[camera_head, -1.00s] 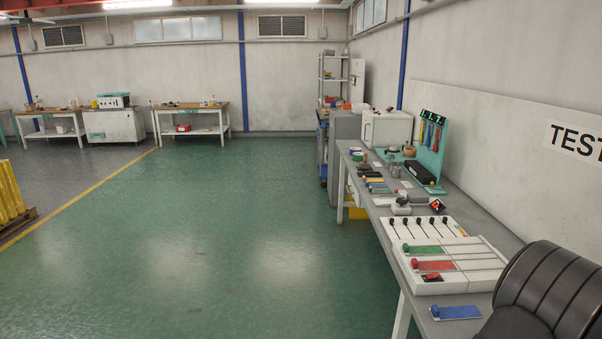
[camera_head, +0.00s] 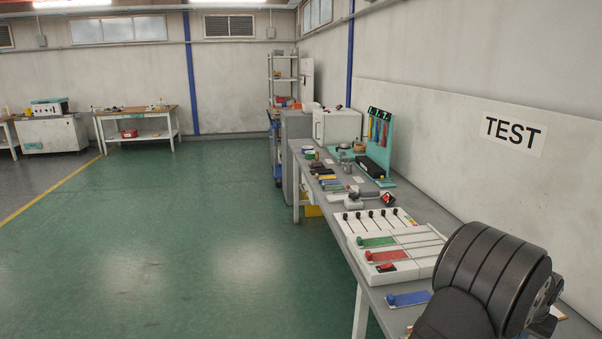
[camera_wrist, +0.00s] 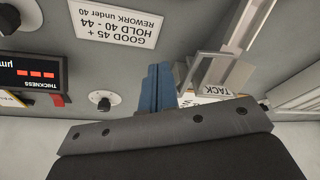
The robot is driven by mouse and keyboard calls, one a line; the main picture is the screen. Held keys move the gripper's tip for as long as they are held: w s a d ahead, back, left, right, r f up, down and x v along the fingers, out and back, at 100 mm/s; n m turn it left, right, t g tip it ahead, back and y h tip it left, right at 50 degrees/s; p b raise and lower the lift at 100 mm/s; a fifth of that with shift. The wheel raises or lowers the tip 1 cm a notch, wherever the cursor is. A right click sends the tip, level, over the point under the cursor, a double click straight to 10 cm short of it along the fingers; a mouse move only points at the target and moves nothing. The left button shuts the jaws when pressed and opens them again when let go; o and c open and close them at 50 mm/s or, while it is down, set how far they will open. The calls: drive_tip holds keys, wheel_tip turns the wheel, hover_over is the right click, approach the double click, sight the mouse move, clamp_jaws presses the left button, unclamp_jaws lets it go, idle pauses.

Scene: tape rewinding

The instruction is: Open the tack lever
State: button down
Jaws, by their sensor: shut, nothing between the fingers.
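In the wrist view, which shows its labels upside down, a white tag reading TACK (camera_wrist: 215,90) sits on a grey metal assembly (camera_wrist: 232,72) with a bracket and a long pale bar. I cannot tell which part of it is the tack lever, or how far it is turned. My gripper (camera_wrist: 158,68) shows as two blue fingers lying together, shut and empty, just left of the tag. I cannot tell if they touch the assembly. In the head view my dark arm fills the lower right, and my gripper and the tack assembly do not show.
The wrist view shows a GOOD/HOLD/REWORK sign (camera_wrist: 118,20), a red-lit thickness display (camera_wrist: 38,78) and a knob (camera_wrist: 103,100). In the head view a white panel (camera_head: 420,247) with sliders and a blue tag (camera_head: 408,299) lie on the bench. Green floor left of it is clear.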

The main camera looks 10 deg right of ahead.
wheel_tip(320, 180, up, 8)
idle(0.9)
drive_tip(key=shift+f, duration=4)
drive_tip(key=w+a+r+m, duration=0.1)
drive_tip(key=a+r+m, duration=0.2)
drive_tip(key=r, duration=0.7)
drive_tip(key=w+a+r+m+g+h, duration=0.1)
drive_tip(key=w+a+r+m, duration=0.1)
drive_tip(key=r, duration=0.9)
drive_tip(key=shift+a+m, duration=0.4)
drive_tip(key=shift+m, duration=0.1)
